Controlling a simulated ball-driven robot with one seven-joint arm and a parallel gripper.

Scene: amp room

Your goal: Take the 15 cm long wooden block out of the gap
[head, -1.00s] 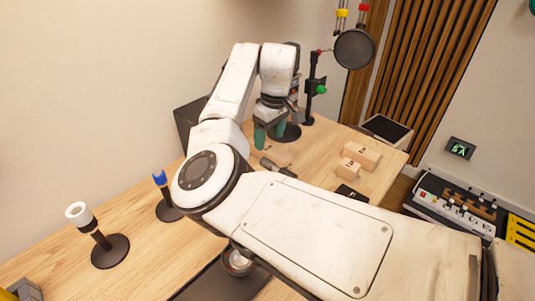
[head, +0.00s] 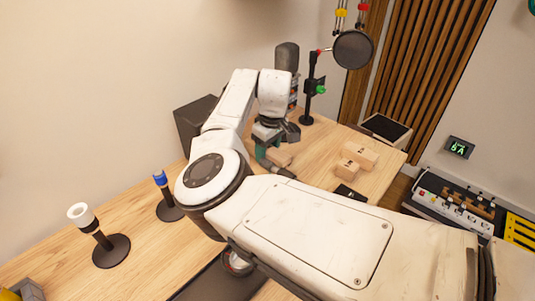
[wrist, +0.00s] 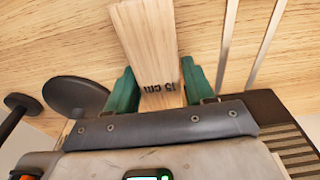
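The wooden block marked "15 cm" (wrist: 148,45) lies lengthwise between the two green fingers of my gripper (wrist: 160,82) in the wrist view. Both fingers meet its long sides, and no clear space shows between. Its near end is hidden at the gripper. In the head view my gripper (head: 270,151) is low over the back of the wooden table, with the block (head: 281,157) at its fingers. One finger is mostly hidden there. I cannot make out the gap itself or whether the block is clear of the table.
Two more wooden blocks (head: 361,155) lie to the right, near a flat black item (head: 346,192). A black stand (head: 307,100) with a round pop filter (head: 354,49) rises behind. A dark box (head: 194,122) stands back left. Stands with blue (head: 160,178) and white (head: 79,213) tops are front left.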

